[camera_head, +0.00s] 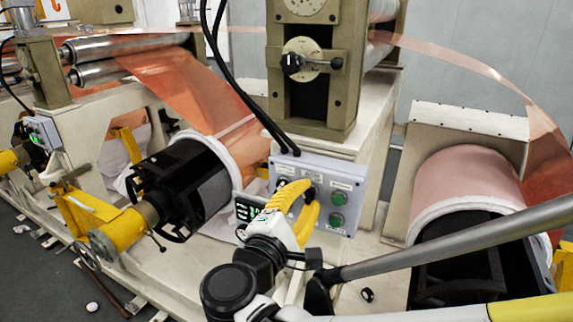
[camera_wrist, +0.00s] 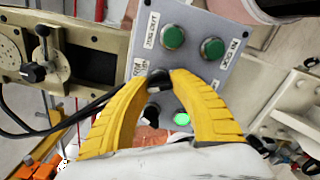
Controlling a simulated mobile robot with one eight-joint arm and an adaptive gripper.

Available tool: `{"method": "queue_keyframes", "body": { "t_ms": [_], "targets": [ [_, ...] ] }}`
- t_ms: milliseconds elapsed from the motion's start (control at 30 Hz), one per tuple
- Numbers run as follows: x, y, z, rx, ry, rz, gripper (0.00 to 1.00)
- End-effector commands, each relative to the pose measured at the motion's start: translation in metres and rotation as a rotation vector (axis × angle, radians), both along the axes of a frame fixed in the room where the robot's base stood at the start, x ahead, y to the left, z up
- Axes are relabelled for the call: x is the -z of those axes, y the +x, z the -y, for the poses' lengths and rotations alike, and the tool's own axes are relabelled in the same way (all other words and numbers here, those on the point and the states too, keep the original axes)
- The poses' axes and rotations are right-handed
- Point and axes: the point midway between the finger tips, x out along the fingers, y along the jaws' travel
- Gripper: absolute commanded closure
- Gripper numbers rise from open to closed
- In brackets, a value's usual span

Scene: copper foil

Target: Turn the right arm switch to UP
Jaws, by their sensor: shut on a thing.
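A grey control panel (camera_head: 352,207) is on the machine's front and also fills the middle of the wrist view (camera_wrist: 192,66). It carries green buttons and black switch knobs. My gripper (camera_head: 311,192) has yellow fingers that reach the panel's face. In the wrist view my gripper (camera_wrist: 159,78) is shut on a black switch knob (camera_wrist: 158,79), with one fingertip on each side. The fingers hide part of the knob, and its pointing direction is unclear. Another dark knob (camera_wrist: 152,112) and a lit green button (camera_wrist: 182,120) show between the fingers.
Black cables hang down to the panel's top. A black-handled rotary lever (camera_head: 311,64) is on the machine column above. A copper roll (camera_head: 465,177) stands to the right and a black roll core (camera_head: 182,187) to the left. My arm crosses the lower right.

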Motion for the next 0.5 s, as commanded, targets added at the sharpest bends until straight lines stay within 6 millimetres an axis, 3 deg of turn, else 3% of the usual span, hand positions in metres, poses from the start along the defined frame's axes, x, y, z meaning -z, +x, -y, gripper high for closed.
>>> {"method": "queue_keyframes", "body": {
  "t_ms": [500],
  "targets": [
    [0.0015,0.0001,0.0000,0.000,0.374,0.217,1.00]
  ]
}}
